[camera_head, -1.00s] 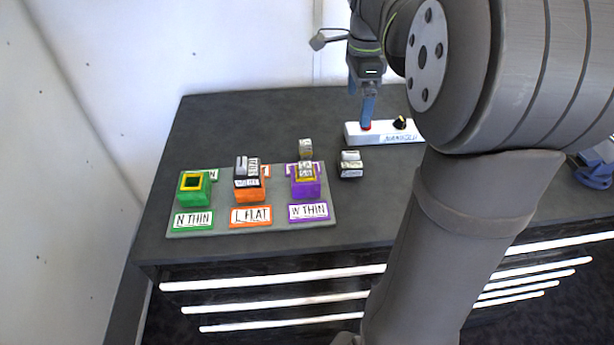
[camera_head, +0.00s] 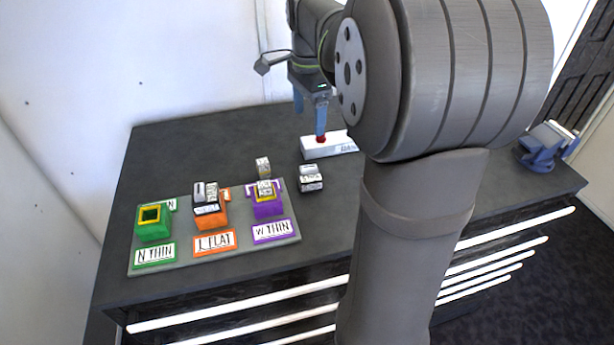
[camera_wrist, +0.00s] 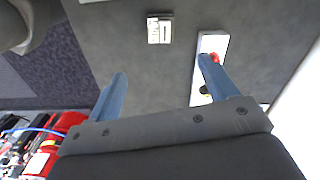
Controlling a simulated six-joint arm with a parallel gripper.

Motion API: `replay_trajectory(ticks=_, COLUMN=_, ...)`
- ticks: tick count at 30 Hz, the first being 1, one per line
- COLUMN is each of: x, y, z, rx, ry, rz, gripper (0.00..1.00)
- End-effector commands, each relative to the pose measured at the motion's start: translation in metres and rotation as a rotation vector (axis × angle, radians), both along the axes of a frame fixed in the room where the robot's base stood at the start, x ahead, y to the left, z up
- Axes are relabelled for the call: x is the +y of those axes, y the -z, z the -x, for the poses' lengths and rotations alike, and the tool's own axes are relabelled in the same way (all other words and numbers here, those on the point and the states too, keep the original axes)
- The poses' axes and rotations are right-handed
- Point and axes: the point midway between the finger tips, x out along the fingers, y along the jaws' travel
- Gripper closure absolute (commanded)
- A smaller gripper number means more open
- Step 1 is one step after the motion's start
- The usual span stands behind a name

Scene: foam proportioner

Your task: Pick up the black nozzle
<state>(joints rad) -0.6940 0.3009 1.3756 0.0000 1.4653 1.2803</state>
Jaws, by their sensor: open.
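A small block with a pale top and a dark, labelled lower part (camera_head: 311,178) stands alone on the dark table, right of the sorting board; it may be the black nozzle. It also shows in the wrist view (camera_wrist: 160,29), ahead of my fingers. A similar dark and grey piece (camera_head: 206,198) sits on the orange holder. My gripper (camera_head: 310,115) has blue fingers and is above the white button box. In the wrist view my gripper (camera_wrist: 163,82) is open and empty, its fingers wide apart. One fingertip overlaps the red button in the picture; contact cannot be told.
The white box (camera_head: 335,148) with its red button (camera_head: 321,139) stands behind the loose block. The board (camera_head: 185,253) carries green (camera_head: 153,229), orange (camera_head: 211,218) and purple (camera_head: 268,209) holders. A blue device (camera_head: 545,145) is at the right. Bare table lies behind the board.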

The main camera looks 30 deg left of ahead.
Motion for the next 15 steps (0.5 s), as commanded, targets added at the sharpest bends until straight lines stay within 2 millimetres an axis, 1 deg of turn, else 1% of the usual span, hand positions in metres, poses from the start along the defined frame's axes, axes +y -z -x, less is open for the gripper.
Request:
replay_trajectory(ticks=9, x=0.0052, y=0.0046, z=-0.0031, rx=0.001, ry=-0.66, rz=0.001, gripper=0.22)
replay_trajectory(ticks=15, x=0.0081, y=0.0068, z=-0.0049, rx=0.0, ry=-1.05, rz=0.0, gripper=0.22)
